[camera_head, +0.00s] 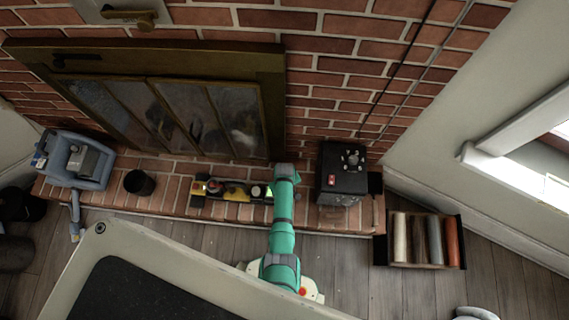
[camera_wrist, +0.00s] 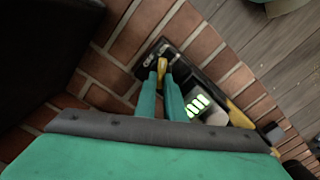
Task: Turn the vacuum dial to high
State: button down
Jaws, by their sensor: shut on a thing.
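The vacuum (camera_head: 236,192) is a long black and yellow device lying on the brick hearth in the head view. In the wrist view the vacuum (camera_wrist: 244,97) runs from upper left to lower right. A yellow dial (camera_wrist: 162,66) sits on its black end, beside small white markings too small to read. My gripper (camera_wrist: 160,80) is shut on the dial, with one teal finger on each side. Several green bars (camera_wrist: 197,105) are lit on the vacuum just right of the fingers. In the head view my teal arm hides the fingers and the dial.
A black box with knobs (camera_head: 343,174) stands on the hearth right of my arm. A dark cup (camera_head: 139,183) and a blue-grey machine (camera_head: 76,160) are to the left. A crate of rolls (camera_head: 462,243) is on the floor at right. The brick hearth (camera_head: 166,200) is mostly clear left of the vacuum.

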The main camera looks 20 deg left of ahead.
jog(key=m, duration=0.6)
jog(key=shift+w+d, duration=0.2)
jog(key=shift+m, duration=0.3)
jog(key=c, duration=1.8)
grip_release()
jog(key=shift+c, duration=0.2)
jog(key=shift+r, duration=0.15)
notch_tip(320, 180, up, 11)
jog(key=shift+f, duration=0.2)
